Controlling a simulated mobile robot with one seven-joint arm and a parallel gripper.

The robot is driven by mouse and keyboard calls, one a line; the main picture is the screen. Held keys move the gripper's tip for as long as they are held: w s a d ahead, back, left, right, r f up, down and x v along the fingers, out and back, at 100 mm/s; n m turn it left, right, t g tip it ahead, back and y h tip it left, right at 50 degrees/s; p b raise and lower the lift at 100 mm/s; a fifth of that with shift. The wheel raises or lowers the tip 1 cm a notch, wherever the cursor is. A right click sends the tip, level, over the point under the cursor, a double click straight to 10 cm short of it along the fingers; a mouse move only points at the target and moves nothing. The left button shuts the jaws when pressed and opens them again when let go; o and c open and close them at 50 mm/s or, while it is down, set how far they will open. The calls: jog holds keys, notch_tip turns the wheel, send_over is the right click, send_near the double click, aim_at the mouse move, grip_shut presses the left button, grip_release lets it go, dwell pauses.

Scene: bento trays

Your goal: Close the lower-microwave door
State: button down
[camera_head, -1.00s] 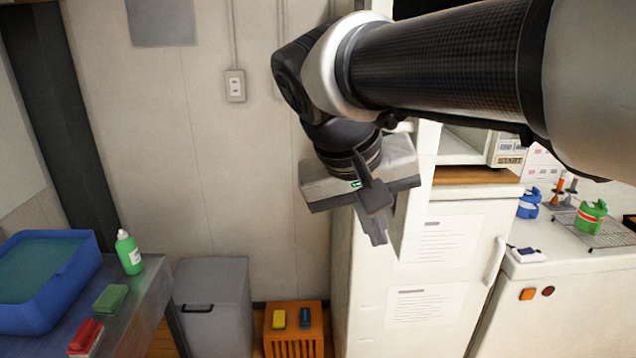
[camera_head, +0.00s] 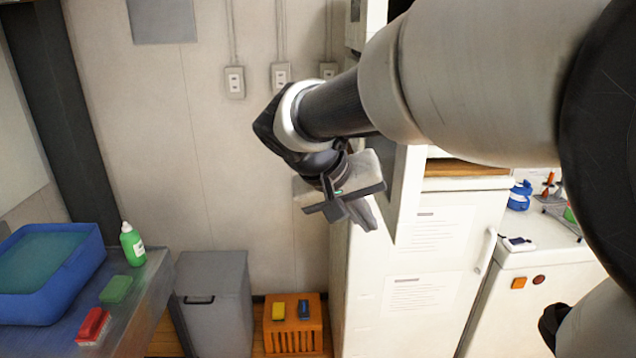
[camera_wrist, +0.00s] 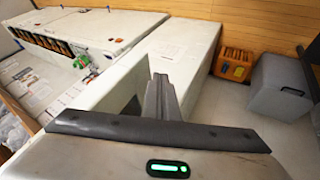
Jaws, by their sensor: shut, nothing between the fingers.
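The lower-microwave door (camera_head: 407,195) stands open at the left of the white cabinet in the head view, seen nearly edge-on as a pale upright panel. My arm hides most of the microwave behind it. My gripper (camera_head: 364,214) is shut and empty, just left of the open door, pointing down and to the right. In the wrist view the shut fingers (camera_wrist: 162,98) are close beside a pale panel (camera_wrist: 122,88) that looks like the door. I cannot tell whether they touch it.
The white fridge-like cabinet (camera_head: 435,240) has papers on its front and a handle. A counter (camera_head: 545,258) with small items stands at right. A grey bin (camera_head: 213,300) and an orange crate (camera_head: 293,338) stand by the wall. A metal table (camera_head: 140,300) holds a blue tub (camera_head: 75,275).

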jog(key=shift+s+d+r, duration=0.1)
jog(key=shift+s+d, duration=0.05)
jog(key=shift+d, duration=1.2)
